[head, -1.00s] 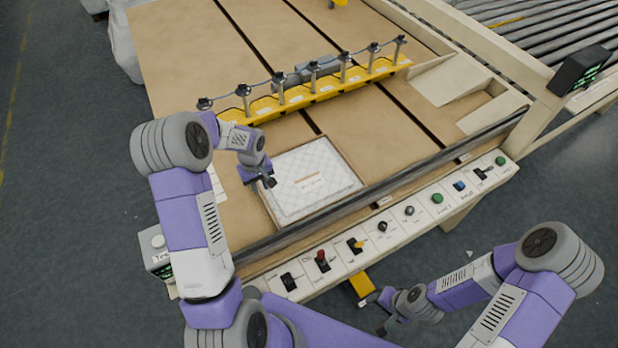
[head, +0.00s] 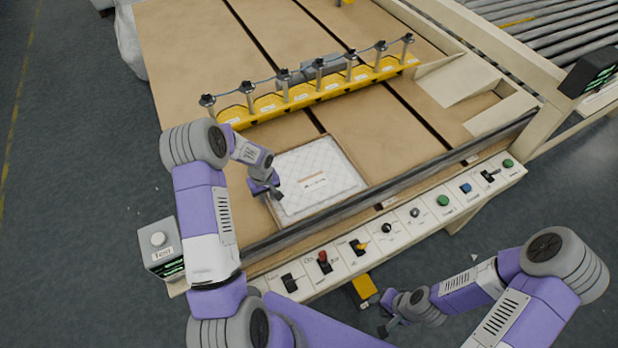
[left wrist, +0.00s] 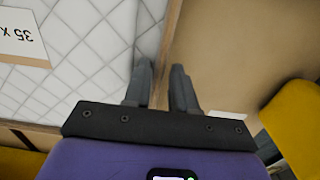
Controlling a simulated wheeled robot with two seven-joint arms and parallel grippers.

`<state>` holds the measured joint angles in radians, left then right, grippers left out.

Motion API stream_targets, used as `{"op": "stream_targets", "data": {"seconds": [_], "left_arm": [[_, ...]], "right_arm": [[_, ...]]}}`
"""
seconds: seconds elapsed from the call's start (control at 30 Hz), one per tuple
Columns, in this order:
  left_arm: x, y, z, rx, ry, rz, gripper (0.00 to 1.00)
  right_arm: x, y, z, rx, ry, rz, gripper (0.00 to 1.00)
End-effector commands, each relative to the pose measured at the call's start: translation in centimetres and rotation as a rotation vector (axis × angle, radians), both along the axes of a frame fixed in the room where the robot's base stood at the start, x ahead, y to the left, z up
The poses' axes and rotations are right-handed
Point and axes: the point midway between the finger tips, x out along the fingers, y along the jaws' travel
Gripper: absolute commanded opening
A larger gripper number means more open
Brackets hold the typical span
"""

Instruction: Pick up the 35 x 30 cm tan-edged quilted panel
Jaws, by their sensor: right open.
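The quilted panel (head: 325,170), white with a thin tan edge and a printed label, lies flat on the tan table just behind the dark rail. My left gripper (head: 274,196) is at its left edge. In the left wrist view the fingers of the left gripper (left wrist: 164,80) are apart, one over the quilted panel (left wrist: 85,50) and the other over bare table, with the tan edge between them. Contact cannot be told. My right gripper (head: 386,326) is open and empty, low in front of the control strip, away from the panel.
A yellow bar with several upright posts (head: 330,86) stands behind the panel. The dark rail (head: 400,183) and a strip of buttons and switches (head: 400,225) run along the front. A button box (head: 160,245) is at the left. Bare table (head: 375,140) lies right of the panel.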

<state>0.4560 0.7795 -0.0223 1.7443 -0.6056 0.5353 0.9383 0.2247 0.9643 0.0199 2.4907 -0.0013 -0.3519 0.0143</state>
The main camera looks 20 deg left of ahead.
Motion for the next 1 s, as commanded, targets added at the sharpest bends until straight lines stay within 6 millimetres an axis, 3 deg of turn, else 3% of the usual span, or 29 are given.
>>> {"op": "stream_targets", "data": {"seconds": [0.1, 0.3, 0.67, 0.77, 1.0], "left_arm": [[0.0, 0.0, 0.0, 0.000, 0.000, 0.000, 0.26], [0.0, 0.0, 0.0, 0.000, 0.000, 0.000, 0.00], [0.0, 0.0, 0.2, 0.000, -0.001, 0.000, 0.00], [0.1, 0.0, 1.1, 0.002, -0.003, 0.000, 0.00], [0.1, 0.0, 5.8, 0.002, -0.007, 0.000, 0.00]], "right_arm": [[0.0, 0.0, 0.0, 0.000, 0.000, 0.000, 0.43], [0.0, 0.0, 0.0, 0.000, 0.000, 0.000, 0.43], [0.0, 0.0, 0.0, 0.000, 0.000, 0.000, 0.43], [0.0, 0.0, -0.1, 0.000, 0.000, 0.000, 0.43], [0.0, 0.0, -0.3, 0.000, 0.000, 0.000, 0.43]]}}
